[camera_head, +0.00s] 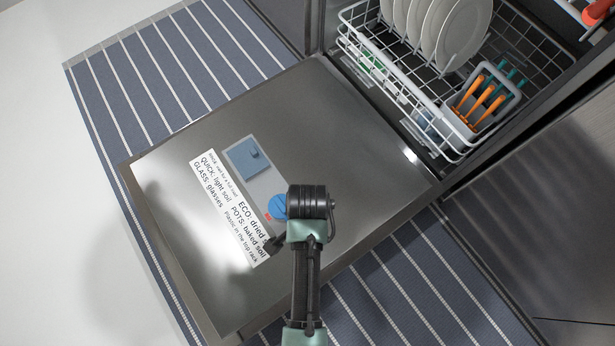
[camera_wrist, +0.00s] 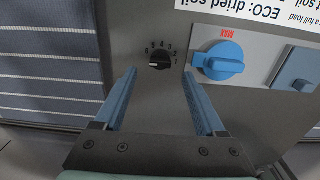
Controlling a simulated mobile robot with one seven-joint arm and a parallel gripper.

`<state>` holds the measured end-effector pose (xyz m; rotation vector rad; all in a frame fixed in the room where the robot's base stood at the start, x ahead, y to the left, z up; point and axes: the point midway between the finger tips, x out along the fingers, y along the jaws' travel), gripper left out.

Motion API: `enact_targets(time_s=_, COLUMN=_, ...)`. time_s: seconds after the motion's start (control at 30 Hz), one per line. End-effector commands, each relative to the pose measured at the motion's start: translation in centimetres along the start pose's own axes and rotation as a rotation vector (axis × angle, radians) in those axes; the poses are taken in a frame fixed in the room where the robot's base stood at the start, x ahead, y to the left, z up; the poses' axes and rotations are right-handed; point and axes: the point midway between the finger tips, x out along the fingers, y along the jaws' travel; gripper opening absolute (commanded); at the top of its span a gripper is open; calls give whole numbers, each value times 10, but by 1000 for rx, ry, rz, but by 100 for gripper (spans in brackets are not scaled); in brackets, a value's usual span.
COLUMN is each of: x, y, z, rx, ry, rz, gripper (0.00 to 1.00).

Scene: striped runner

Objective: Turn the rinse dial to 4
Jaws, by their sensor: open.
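A small black dial (camera_wrist: 159,60) with tiny numerals around it sits on the grey door panel in the wrist view. It appears to be the rinse dial. A pale mark shows on its face, but I cannot tell for sure which numeral it points at. My gripper (camera_wrist: 160,73) is open, its two blue fingers on either side of the dial in the picture and nothing between them. I cannot tell how far the fingertips are from the panel. In the head view my arm hides the black dial.
A larger blue knob (camera_wrist: 222,61) marked MAX is close to the right finger; it also shows in the head view (camera_head: 278,207). A blue dispenser lid (camera_head: 247,158) and printed label (camera_head: 222,195) are on the open door (camera_head: 345,125). A loaded rack (camera_head: 400,72) stands behind.

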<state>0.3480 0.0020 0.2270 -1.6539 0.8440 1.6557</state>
Motion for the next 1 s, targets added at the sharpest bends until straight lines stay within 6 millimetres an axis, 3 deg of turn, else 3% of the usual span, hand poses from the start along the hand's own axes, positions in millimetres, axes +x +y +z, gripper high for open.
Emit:
enact_targets(time_s=0.03, x=15, y=0, z=0, rx=0, ry=0, rz=0, gripper=72)
enact_targets(time_s=0.23, x=38, y=0, z=0, rx=0, ry=1, rz=-1, gripper=72)
enact_targets(time_s=0.7, x=45, y=0, z=0, rx=0, ry=1, rz=-1, gripper=72)
enact_targets(time_s=0.77, x=45, y=0, z=0, rx=0, ry=1, rz=-1, gripper=65)
enact_targets(time_s=1.0, x=45, y=0, z=0, rx=0, ry=1, rz=-1, gripper=22)
